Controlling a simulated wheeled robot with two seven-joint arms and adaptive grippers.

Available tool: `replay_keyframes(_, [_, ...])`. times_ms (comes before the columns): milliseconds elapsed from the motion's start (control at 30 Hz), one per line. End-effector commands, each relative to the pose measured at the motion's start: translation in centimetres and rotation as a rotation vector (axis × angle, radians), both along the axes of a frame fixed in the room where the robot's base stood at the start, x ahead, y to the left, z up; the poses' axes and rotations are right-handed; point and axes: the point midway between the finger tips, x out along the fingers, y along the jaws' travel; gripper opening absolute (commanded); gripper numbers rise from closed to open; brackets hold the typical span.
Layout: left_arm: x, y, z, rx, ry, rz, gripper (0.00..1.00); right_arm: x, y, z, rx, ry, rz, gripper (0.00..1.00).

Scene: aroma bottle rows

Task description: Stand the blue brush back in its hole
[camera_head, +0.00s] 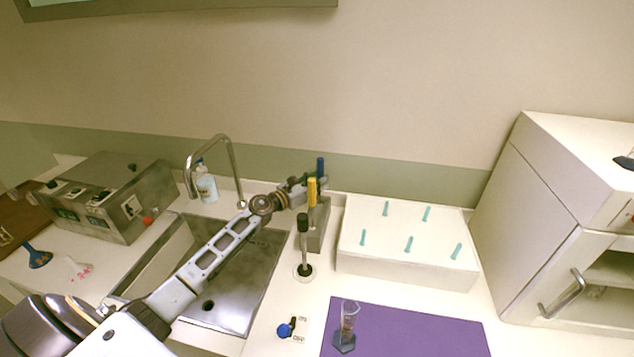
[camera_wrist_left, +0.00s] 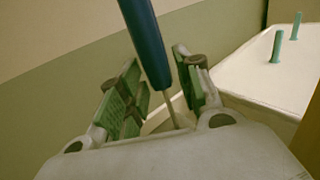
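The blue brush (camera_head: 320,167) is upright at the back of the grey holder block (camera_head: 317,238); its lower end is hidden in the head view. My left gripper (camera_head: 297,186) is at the brush, over the holder. In the left wrist view, the blue handle and thin metal shaft of the brush (camera_wrist_left: 147,42) pass between the two green-padded fingers (camera_wrist_left: 160,92). The fingers are apart, with gaps beside the handle, so the gripper looks open around it. The brush's foot and its hole are hidden. My right gripper is in neither view.
A yellow-handled brush (camera_head: 312,192) stands just in front of the blue one. A black-handled tool (camera_head: 303,226) stands nearer. A white box (camera_head: 405,262) with teal pegs is to the right. The sink (camera_head: 240,290) and tap (camera_head: 232,160) are left. A glass cylinder (camera_head: 348,322) stands on the purple mat (camera_head: 430,335).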

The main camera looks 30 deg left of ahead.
Motion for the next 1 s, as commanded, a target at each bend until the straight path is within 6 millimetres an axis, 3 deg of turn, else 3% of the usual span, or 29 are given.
replay_keyframes(600, [-0.1, 0.1, 0.4, 0.000, 0.000, 0.000, 0.43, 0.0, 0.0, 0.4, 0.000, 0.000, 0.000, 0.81])
replay_keyframes(1000, [-2.7, 1.1, 0.2, 0.001, 0.001, 0.000, 0.43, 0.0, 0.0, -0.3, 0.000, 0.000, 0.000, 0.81])
